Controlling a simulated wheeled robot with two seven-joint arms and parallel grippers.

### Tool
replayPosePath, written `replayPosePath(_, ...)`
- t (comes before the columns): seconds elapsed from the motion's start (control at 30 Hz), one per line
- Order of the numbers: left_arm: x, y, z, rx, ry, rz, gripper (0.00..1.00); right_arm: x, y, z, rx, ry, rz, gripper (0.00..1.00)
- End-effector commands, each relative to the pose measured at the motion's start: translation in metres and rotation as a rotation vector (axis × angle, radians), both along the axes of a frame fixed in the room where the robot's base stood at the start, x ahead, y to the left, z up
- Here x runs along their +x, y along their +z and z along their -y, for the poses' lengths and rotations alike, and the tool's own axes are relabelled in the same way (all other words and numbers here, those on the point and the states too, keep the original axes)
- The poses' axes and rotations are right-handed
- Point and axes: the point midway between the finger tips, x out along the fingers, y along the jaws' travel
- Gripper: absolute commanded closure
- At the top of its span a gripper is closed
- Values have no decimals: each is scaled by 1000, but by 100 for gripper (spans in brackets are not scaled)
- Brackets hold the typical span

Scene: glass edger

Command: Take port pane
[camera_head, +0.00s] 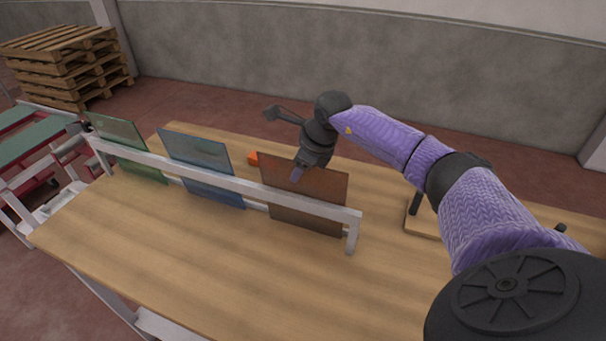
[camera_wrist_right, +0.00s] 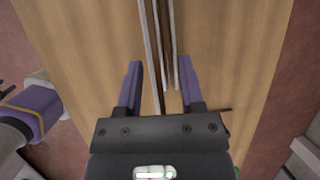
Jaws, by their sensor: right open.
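The port pane (camera_head: 315,210), a dark reddish-brown sheet, stands upright at the near right end of a white rack (camera_head: 345,215) on the wooden table. A blue pane (camera_head: 205,165) and a green pane (camera_head: 125,145) stand farther left in the same rack. My right gripper (camera_head: 297,174) is at the top edge of the port pane. In the right wrist view, its two purple fingers (camera_wrist_right: 160,65) are open and apart, with thin edges of panes and rack running between them. I cannot tell whether a finger touches the pane.
An orange object (camera_head: 253,158) lies behind the rack. A wooden board with a dark post (camera_head: 416,203) is partly hidden by my right arm. The table's front (camera_head: 200,265) is clear. Stacked pallets (camera_head: 62,65) stand at the far left.

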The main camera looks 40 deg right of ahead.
Motion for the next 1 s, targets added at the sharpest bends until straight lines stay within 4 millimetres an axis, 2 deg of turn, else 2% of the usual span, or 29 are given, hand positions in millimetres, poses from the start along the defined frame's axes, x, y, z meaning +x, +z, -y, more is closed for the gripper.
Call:
replayPosePath(0.33,1,-1,-2,3,-2,2,41,0,-1,0,0,0,0,54)
replayPosePath(0.5,1,-1,1,-1,0,2,41,0,-1,0,0,0,0,90)
replayPosePath(0.57,1,-1,2,-3,1,2,41,0,-1,0,0,0,0,100)
replayPosePath(1.0,0,-1,6,-11,3,1,41,0,-2,0,1,0,0,100)
